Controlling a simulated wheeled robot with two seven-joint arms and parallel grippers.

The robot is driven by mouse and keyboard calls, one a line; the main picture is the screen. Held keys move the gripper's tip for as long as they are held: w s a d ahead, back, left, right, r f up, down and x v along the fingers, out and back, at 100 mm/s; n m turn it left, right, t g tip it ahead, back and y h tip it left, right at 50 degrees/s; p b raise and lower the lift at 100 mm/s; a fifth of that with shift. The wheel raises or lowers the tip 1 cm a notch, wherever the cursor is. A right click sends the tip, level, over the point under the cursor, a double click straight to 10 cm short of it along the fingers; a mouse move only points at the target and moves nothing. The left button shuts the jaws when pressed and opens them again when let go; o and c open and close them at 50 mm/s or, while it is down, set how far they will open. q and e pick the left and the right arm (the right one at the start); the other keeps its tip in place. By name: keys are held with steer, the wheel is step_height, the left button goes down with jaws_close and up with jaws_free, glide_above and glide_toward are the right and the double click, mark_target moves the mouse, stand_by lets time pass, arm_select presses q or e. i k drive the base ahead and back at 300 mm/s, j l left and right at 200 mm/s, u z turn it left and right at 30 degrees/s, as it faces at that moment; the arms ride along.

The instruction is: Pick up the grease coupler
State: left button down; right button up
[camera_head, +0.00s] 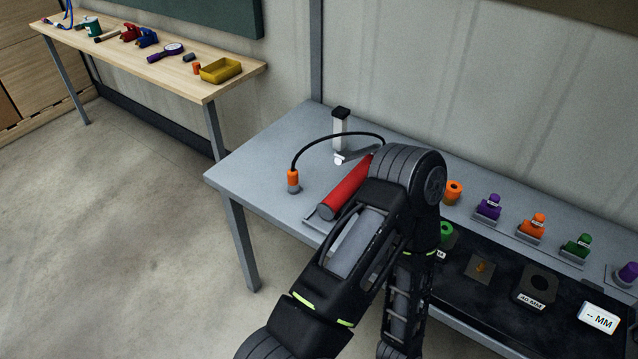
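The grease coupler (293,181), an orange piece with a grey lower end, stands upright on the grey workbench (250,165) near its left end. A black hose (335,138) arcs from its top to the right, toward a red grease gun cylinder (346,188) lying in a grey holder. One of my arms rises from the bottom, bends at the elbow just right of the red cylinder and folds back down. It covers part of the cylinder and the bench. Neither gripper shows, and nothing is touching the coupler.
A white and black post (340,128) stands behind the hose. To the right are an orange ring (453,191), several coloured fittings on plates, and a black mat (475,300) with blocks. A wooden table (150,65) with tools stands at back left. Floor left of the bench is clear.

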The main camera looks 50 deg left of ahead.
mark_target(293, 185)
steer(key=u, duration=2.05)
steer(key=i+j, duration=0.15)
steer(key=j, duration=0.25)
steer(key=i+j, duration=0.15)
steer(key=j, duration=0.2)
steer(key=i+j, duration=0.15)
steer(key=j, duration=0.25)
steer(key=i+j, duration=0.15)
steer(key=j, duration=0.25)
steer(key=i+j, duration=0.15)
steer(key=j, duration=0.2)
steer(key=z, duration=1.65)
